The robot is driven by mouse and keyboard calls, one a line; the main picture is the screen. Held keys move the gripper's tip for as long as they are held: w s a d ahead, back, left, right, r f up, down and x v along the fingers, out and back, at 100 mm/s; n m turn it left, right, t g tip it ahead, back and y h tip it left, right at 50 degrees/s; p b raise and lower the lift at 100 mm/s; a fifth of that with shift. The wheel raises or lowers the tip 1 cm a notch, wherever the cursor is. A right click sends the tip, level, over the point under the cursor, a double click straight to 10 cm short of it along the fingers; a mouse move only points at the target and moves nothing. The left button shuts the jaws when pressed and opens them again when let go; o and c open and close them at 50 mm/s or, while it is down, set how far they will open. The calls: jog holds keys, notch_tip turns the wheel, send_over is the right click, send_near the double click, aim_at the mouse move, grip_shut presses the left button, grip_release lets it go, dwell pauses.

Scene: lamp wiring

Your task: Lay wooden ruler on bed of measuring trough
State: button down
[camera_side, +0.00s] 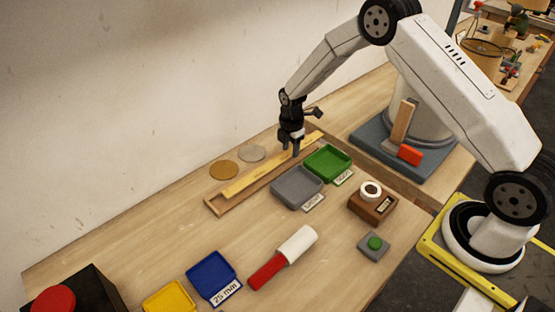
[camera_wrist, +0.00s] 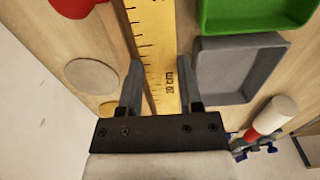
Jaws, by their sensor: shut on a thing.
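The wooden ruler (camera_side: 262,173) is a long yellow strip with black marks, running along the narrow wooden measuring trough (camera_side: 213,207). My gripper (camera_side: 295,150) points down, shut on the ruler near its right end in the side view. In the wrist view the ruler (camera_wrist: 158,45) passes between the two fingers of my gripper (camera_wrist: 159,85), with its "20 cm" mark close to them. The ruler is over or in the trough; I cannot tell whether it touches the bed. Part of the trough is hidden under the ruler.
A grey tray (camera_side: 297,187) and a green tray (camera_side: 327,163) stand close beside the trough. An amber disc (camera_side: 223,170) and a pale disc (camera_side: 252,153) lie on its other side. A red-and-white tool (camera_side: 284,256) and blue tray (camera_side: 213,275) lie nearer the front.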

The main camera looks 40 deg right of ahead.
jog(key=shift+f, duration=1)
dwell(0.7)
grip_release()
dwell(0.4)
jog(key=shift+r, duration=4)
